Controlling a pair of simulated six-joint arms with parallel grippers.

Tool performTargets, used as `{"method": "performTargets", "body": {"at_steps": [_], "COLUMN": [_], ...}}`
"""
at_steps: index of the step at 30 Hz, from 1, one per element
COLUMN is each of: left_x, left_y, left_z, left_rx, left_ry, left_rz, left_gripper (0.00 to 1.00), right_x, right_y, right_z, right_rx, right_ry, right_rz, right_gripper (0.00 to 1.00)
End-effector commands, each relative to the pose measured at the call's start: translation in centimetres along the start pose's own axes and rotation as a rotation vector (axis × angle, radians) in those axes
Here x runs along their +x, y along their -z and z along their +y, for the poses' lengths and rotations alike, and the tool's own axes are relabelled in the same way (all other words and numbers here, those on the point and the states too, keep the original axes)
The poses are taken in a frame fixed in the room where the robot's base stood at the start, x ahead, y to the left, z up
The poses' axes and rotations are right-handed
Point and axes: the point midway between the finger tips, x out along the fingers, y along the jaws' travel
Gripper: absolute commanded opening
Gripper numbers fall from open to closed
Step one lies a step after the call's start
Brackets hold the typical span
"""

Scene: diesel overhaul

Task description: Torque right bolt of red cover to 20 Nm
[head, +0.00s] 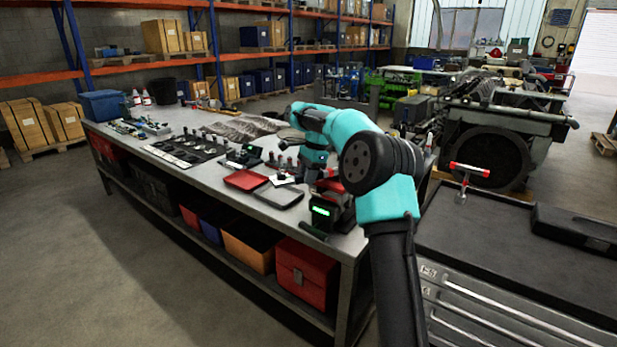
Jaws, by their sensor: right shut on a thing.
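My right arm, teal and black, reaches from the lower right over the workbench (215,140). My right gripper (316,174) points down at the bench's right part, beside a red device with a green display (322,211). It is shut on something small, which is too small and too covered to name. No red cover and no bolt can be made out for certain. A dark engine (487,140) stands behind at the right. My left gripper is not in view.
A red tray (246,179) and a grey tray (279,196) lie on the bench, with several small parts to their left. A tool cabinet (505,262) at the right carries a red T-handle (470,169) and a black case (580,231). Open floor lies left.

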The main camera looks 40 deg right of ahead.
Motion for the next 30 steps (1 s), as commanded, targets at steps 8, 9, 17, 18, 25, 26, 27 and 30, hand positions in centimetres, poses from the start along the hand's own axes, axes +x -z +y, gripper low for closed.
{"method": "performTargets", "body": {"at_steps": [8,9,17,18,25,26,27,30], "left_x": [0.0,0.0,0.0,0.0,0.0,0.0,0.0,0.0], "left_y": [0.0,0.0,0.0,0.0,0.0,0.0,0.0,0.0], "left_z": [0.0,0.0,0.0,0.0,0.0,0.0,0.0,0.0], "left_rx": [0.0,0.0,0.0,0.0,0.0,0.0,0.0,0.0], "left_ry": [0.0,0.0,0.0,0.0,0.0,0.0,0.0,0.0], "left_rz": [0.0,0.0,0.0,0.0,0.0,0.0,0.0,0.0], "left_gripper": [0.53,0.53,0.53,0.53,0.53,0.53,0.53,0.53], "right_x": [-0.1,-0.1,-0.1,-0.1,-0.1,-0.1,-0.1,-0.1], "right_y": [-0.1,-0.1,0.0,0.0,0.1,0.1,0.1,0.1], "right_z": [-0.4,-0.4,-0.7,-0.8,-1.3,-1.3,-1.3,-1.3], "right_rx": [0.008,0.008,0.024,0.031,0.058,0.059,0.059,0.058], "right_ry": [0.01,0.01,0.014,0.017,0.024,0.025,0.024,0.024], "right_rz": [0.001,0.001,0.001,0.001,0.001,0.001,0.001,0.001], "right_gripper": [0.0,0.0,0.0,0.0,0.0,0.0,0.0,0.0]}}
